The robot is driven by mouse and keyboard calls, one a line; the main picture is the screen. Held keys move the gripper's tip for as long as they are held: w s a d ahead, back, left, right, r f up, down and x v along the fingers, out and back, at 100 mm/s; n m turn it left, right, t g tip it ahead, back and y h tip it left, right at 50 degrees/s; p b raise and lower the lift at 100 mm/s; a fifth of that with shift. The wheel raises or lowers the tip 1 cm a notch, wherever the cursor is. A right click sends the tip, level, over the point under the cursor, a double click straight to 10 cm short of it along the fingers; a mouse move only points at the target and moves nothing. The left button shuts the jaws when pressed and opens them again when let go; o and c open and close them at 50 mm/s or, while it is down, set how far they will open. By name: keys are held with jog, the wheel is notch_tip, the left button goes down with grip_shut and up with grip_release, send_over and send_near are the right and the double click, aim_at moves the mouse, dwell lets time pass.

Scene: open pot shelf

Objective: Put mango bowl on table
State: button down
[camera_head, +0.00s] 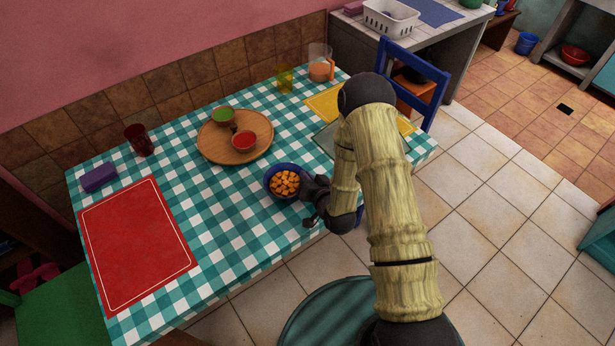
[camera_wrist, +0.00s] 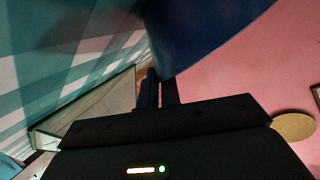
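The mango bowl (camera_head: 268,189) is dark blue and full of orange cubes. In the head view it shows upright over the front middle of the table with a teal-and-white checked cloth (camera_head: 222,232). My gripper (camera_head: 308,189) is at the bowl's right side. In the wrist view the bowl's blue wall (camera_wrist: 205,30) fills the top middle and meets my two dark fingers (camera_wrist: 160,90), which stand close together on its edge. The fingertips are partly hidden by the bowl. I cannot tell for sure whether the bowl's base touches the cloth.
A round wooden tray (camera_head: 215,154) with a green and a red bowl stands behind. A red placemat (camera_head: 135,245) lies left, with a purple block (camera_head: 99,177) and a dark red cup (camera_head: 139,140) beyond it. A blue chair (camera_head: 432,80) is at the right.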

jog(key=shift+f, duration=0.15)
jog(key=c, duration=1.6)
grip_release()
jog(key=v, duration=0.3)
jog(key=p+v, duration=0.1)
jog(key=v, duration=0.2)
jog(key=p+v, duration=0.1)
jog(key=v, duration=0.2)
jog(key=shift+s+d+r, duration=0.1)
jog(key=shift+d+r, duration=0.05)
jog(key=shift+r, duration=0.25)
jog(key=p+v, duration=0.2)
jog(key=p, duration=0.1)
jog(key=shift+s+d+f+p, duration=0.1)
jog(key=shift+s+p, duration=0.2)
jog(key=shift+s, duration=0.05)
